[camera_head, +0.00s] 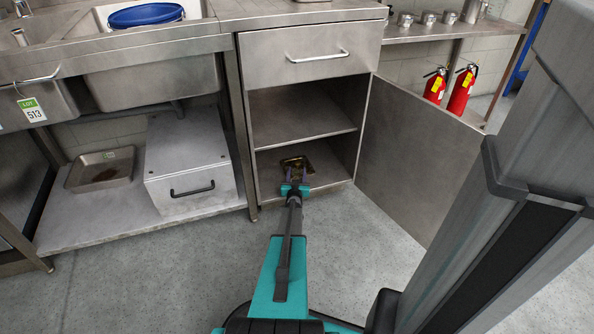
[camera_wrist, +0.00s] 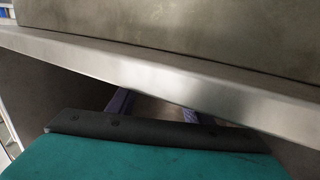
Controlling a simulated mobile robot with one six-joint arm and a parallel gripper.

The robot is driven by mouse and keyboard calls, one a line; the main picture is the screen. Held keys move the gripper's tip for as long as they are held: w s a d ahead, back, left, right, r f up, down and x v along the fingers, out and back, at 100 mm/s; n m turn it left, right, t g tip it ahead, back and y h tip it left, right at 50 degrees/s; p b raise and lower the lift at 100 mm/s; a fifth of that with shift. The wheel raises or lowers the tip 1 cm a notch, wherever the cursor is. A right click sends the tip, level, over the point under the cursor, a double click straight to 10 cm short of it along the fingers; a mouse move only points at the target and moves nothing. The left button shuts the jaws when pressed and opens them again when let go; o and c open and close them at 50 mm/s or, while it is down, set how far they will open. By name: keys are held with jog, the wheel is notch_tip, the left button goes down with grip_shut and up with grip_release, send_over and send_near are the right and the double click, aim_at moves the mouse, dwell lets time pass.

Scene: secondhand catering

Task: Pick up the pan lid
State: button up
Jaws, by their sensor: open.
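A small dark and yellowish-gold object (camera_head: 300,162) lies on the floor of the open steel cabinet, just beyond my gripper. It may be the pan lid, but it is too small and partly covered to be sure. My gripper (camera_head: 296,176) reaches low into the cabinet's bottom compartment, with its jaws open and nothing seen between them. In the wrist view, the purple fingers of my gripper (camera_wrist: 155,108) show only in part beneath a steel edge. No lid can be made out there.
The cabinet's middle shelf (camera_head: 290,112) is empty and sits above my gripper. A steel edge (camera_wrist: 180,75) crosses close in the wrist view. The open door (camera_head: 410,150) stands at right. A lidded steel box (camera_head: 187,160) and a shallow tray (camera_head: 100,170) sit left.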

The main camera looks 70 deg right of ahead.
aim_at(297, 164)
jog(key=shift+d, duration=0.15)
jog(key=shift+b+x, duration=1.05)
jog(key=shift+x, duration=0.9)
jog(key=shift+w+d, duration=0.35)
jog(key=shift+d, duration=0.15)
jog(key=shift+r, duration=0.1)
grip_shut()
